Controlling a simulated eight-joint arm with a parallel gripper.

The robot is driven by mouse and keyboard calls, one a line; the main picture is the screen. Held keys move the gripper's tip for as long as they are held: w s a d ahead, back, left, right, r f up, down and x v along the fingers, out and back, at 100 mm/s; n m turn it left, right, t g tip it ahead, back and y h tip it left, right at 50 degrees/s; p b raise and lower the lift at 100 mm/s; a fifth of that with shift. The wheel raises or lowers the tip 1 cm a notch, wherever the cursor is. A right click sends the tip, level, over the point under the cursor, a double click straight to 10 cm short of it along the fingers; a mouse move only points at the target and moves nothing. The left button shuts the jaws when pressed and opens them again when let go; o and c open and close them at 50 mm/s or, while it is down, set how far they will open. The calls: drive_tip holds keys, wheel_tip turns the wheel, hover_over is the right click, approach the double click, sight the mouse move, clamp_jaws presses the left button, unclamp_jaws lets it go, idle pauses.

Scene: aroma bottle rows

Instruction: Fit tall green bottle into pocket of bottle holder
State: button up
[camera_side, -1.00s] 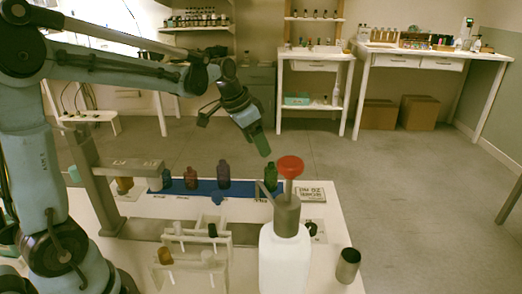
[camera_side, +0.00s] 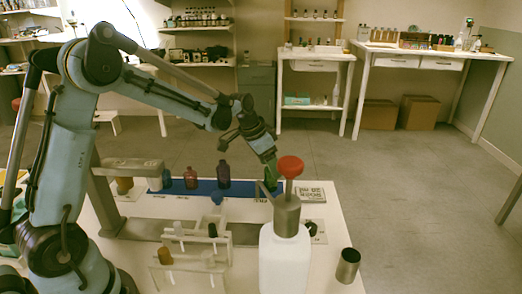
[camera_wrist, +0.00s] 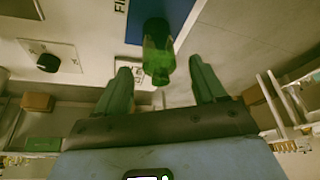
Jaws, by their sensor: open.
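The tall green bottle (camera_side: 271,186) stands at the right end of the blue strip, partly hidden by my gripper and the pump bottle. In the wrist view the green bottle (camera_wrist: 158,50) points its neck toward me, just ahead of and between my spread fingers. My gripper (camera_side: 271,163) is open above the bottle and tilted down; it also shows in the wrist view (camera_wrist: 160,68) with nothing clamped. The white bottle holder (camera_side: 162,280) stands nearer the camera, left of the pump bottle, with several small bottles in or around it.
A white pump bottle (camera_side: 284,262) with a red top (camera_side: 290,166) stands close to my gripper in the picture. A purple bottle (camera_side: 223,175) and a red bottle (camera_side: 190,179) stand on the blue strip (camera_side: 206,187).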

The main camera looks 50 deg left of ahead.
drive_tip(key=shift+x, duration=1.75)
drive_tip(key=c, duration=1.1)
drive_tip(key=shift+r, duration=0.1)
